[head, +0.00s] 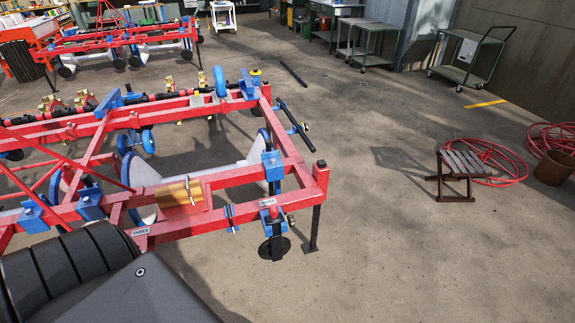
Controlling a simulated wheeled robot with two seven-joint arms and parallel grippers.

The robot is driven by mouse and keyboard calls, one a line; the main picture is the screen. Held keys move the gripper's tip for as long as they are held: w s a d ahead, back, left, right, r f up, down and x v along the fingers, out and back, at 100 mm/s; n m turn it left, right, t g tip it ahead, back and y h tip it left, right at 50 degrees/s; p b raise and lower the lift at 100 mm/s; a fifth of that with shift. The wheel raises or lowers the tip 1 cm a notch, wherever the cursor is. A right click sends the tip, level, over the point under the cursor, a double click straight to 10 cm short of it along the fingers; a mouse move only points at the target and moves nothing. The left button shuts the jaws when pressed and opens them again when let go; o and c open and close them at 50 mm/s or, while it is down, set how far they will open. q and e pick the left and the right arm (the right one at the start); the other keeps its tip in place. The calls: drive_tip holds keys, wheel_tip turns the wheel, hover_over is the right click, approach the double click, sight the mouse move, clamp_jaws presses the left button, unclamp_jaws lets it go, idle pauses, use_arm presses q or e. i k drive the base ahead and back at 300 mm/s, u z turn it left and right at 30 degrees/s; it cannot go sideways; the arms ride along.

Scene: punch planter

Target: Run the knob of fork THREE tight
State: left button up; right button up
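A red planter frame (230,178) stands at the left and middle of the head view. A small white plate (140,231) on its near beam appears to read THREE. The fork and knob below that plate are not visible; a black part of mine covers the area just below and left of it. A second plate (267,202), too small to read surely, sits further right above another fork with a black disc (274,247) and a small knob (291,220). Neither of my grippers shows.
A black leg (313,228) stands under the frame's right corner. A slatted stool (462,170), red hose coils (490,162) and a brown bucket (554,168) are at the right. Green carts (470,60) stand behind. The floor between frame and stool is clear.

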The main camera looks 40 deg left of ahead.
sight(290, 220)
drive_tip(key=k, duration=0.5)
drive_tip(key=u, duration=0.6)
drive_tip(key=i, duration=0.95)
drive_tip(key=u, duration=3.5)
drive_tip(key=k, duration=1.65)
drive_tip(key=z, duration=1.7)
